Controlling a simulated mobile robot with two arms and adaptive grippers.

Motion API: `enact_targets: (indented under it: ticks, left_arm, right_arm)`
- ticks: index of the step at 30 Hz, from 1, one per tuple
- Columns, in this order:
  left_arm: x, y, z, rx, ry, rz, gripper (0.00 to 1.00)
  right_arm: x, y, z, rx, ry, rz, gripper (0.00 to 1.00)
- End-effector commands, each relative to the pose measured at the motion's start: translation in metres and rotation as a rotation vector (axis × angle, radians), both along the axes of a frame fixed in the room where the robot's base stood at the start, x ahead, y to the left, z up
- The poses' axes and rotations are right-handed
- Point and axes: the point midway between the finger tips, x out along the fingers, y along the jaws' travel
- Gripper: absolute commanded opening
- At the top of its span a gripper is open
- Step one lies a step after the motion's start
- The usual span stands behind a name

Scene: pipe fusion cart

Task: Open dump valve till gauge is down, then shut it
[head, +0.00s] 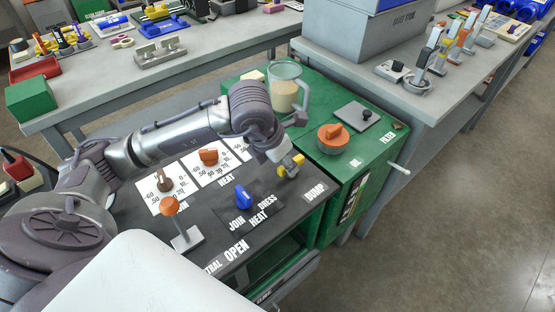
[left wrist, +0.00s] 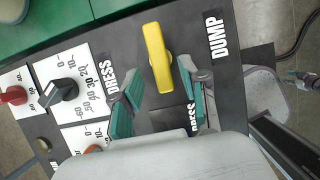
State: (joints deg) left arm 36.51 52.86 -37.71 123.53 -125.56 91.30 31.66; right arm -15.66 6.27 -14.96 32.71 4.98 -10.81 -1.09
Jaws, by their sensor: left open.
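The yellow dump valve handle (head: 298,159) sits at the right end of the dark panel, by the DUMP label (head: 315,191). It also shows in the left wrist view (left wrist: 158,55), roughly in line with my fingers. My left gripper (head: 287,168) is at the handle. In the left wrist view its teal fingers (left wrist: 160,82) are open, one on each side of the handle's near end; I cannot tell whether they touch it. The PRESS gauge (left wrist: 70,78) is a white dial with a black pointer; its exact reading is unclear. My right gripper is out of view.
On the panel stand a blue selector knob (head: 243,198), an orange-topped lever (head: 171,208) and a HEAT dial with an orange pointer (head: 208,156). A clear jug (head: 285,88) and an orange cap (head: 332,137) are on the green cart top (head: 312,98) behind. Grey benches stand beyond.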

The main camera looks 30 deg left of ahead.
Motion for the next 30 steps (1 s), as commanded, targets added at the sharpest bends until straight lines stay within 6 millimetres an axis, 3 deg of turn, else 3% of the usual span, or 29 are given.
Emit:
enact_targets:
  ticks: [15,21,30]
  left_arm:
    - [-0.036,0.015,0.091,0.003,-0.005,0.004,0.44]
    - [-0.043,0.017,0.105,0.003,-0.003,0.002,0.44]
    - [-0.043,0.018,0.106,0.002,-0.002,0.003,0.44]
  right_arm:
    - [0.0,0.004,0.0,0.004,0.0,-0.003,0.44]
    - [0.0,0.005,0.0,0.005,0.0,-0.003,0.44]
    - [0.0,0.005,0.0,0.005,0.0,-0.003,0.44]
